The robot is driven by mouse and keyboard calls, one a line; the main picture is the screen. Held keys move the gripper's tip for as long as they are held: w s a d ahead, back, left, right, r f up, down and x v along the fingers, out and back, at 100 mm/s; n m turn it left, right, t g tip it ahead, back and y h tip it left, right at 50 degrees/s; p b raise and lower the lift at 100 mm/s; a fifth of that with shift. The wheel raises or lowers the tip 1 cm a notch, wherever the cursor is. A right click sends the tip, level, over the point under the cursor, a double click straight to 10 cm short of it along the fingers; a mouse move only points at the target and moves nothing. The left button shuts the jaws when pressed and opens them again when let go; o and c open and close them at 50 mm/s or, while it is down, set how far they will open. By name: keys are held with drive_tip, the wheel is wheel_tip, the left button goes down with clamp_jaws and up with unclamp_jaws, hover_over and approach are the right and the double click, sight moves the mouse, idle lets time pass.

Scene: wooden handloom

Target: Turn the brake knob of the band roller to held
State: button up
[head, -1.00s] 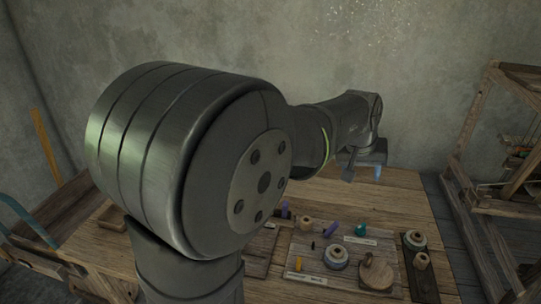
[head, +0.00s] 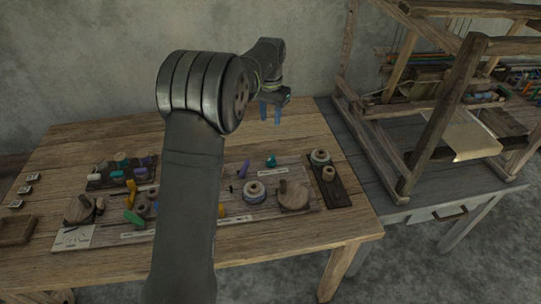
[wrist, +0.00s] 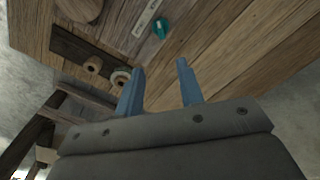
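My gripper (head: 271,108) hangs above the back right of the wooden table (head: 100,262), its blue fingers pointing down. In the wrist view the two blue fingers (wrist: 158,68) are apart with nothing between them. The wooden handloom (head: 440,110) stands to the right of my gripper, on a grey table. I cannot make out which part is the band roller or its brake knob; the loom's small parts are too distant to tell. A pale cloth (head: 472,140) shows on the loom.
A board on the wooden table holds a teal piece (head: 270,161), a blue-white spool (head: 254,191) and a round wooden piece (head: 294,196). A dark strip (head: 343,190) bears two more spools. A tray of coloured spools (head: 104,182) lies left. The table's back is clear.

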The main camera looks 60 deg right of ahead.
sight(271, 158)
wheel_tip(271, 158, down, 18)
drive_tip(key=shift+r, duration=0.2)
idle(0.4)
clamp_jaws()
